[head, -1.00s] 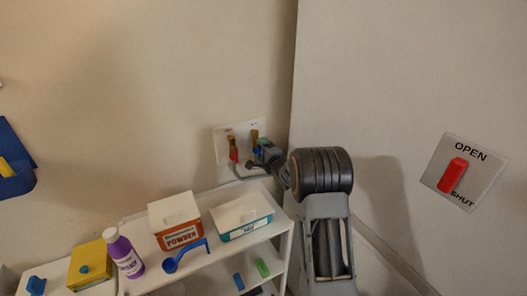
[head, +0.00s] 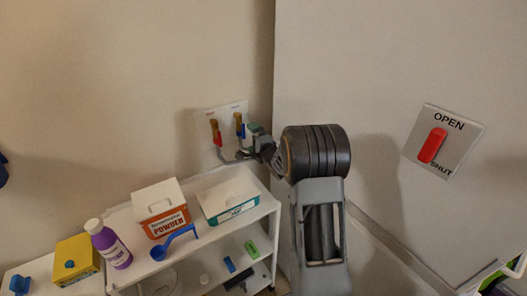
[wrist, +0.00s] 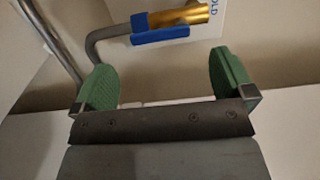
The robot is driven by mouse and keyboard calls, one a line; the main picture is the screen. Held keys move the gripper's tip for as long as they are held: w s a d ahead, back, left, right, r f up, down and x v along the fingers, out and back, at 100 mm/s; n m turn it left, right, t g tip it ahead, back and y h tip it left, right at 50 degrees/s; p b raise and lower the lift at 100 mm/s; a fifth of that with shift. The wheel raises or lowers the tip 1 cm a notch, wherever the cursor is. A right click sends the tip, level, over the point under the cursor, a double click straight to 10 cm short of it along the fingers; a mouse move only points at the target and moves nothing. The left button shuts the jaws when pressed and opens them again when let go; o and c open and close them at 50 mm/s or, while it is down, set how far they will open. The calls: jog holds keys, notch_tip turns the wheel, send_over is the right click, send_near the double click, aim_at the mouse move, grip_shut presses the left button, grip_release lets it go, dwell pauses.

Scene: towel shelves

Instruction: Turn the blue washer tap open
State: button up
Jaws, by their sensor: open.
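The blue washer tap (head: 241,130) is on a white wall plate (head: 228,108), with its blue lever below a brass valve body. In the wrist view the blue lever (wrist: 160,36) lies beside the brass body (wrist: 180,16), near a label ending in "OLD". My gripper (head: 257,131) is just right of the tap in the head view. In the wrist view my gripper (wrist: 165,82) is open and empty, its green fingertips wide apart, with the lever beyond them. I see no contact with the lever.
A red tap (head: 216,132) is left of the blue one. Grey hoses (wrist: 105,38) curve near my fingers. Below stands a white shelf (head: 262,212) with a powder box (head: 163,210), a white box (head: 230,197) and a purple bottle (head: 112,248). A red OPEN/SHUT switch (head: 432,145) is right.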

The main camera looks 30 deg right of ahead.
jog(key=s+d+b, duration=0.1)
jog(key=s, duration=0.8)
dwell(0.3)
jog(key=s+d+f+n+g+h, duration=0.3)
jog(key=s+f+n+g+h, duration=0.2)
jog(key=s+f+n+g, duration=0.4)
jog(key=s+a+r+n+g+y, duration=0.1)
jog(key=s+a+r+n+g, duration=0.1)
jog(key=s+a+r+n, duration=0.2)
jog(key=s+a+r+n+g+y, duration=0.2)
jog(key=s+a+r, duration=0.3)
jog(key=s+a, duration=0.5)
jog(key=a+n, duration=0.1)
jog(key=a, duration=0.1)
jog(key=shift+s+a+r+n+g, duration=0.3)
jog(key=shift+s+r+n+g, duration=0.1)
